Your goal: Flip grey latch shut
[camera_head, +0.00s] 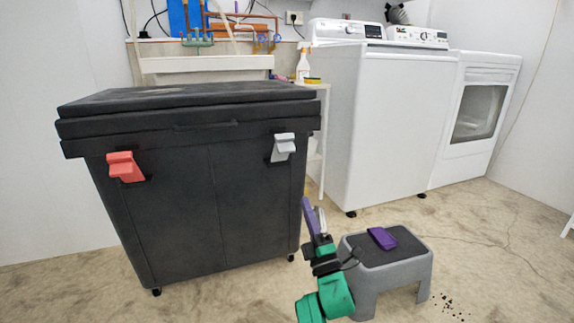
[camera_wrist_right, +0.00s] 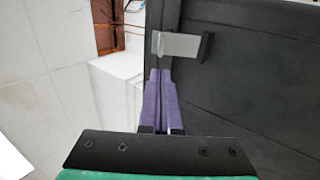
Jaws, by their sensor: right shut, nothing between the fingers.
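A large black bin (camera_head: 215,190) with its lid (camera_head: 190,98) down stands at the left. The grey latch (camera_head: 283,147) is on the bin's front, at the right, just under the lid rim, and seems to stick out from the front. It also shows near the top middle of the right wrist view (camera_wrist_right: 178,46). My right gripper (camera_head: 313,208) has purple fingers, which are shut and empty. In the head view it is below and right of the latch. In the right wrist view its fingertips (camera_wrist_right: 160,72) are close below the latch; contact is not clear. My left gripper is not in view.
A red latch (camera_head: 125,166) is on the bin's front left. A grey stool (camera_head: 395,262) with a purple item (camera_head: 382,238) on it stands beside my right arm. White machines (camera_head: 390,110) stand behind at the right. Floor is open in front.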

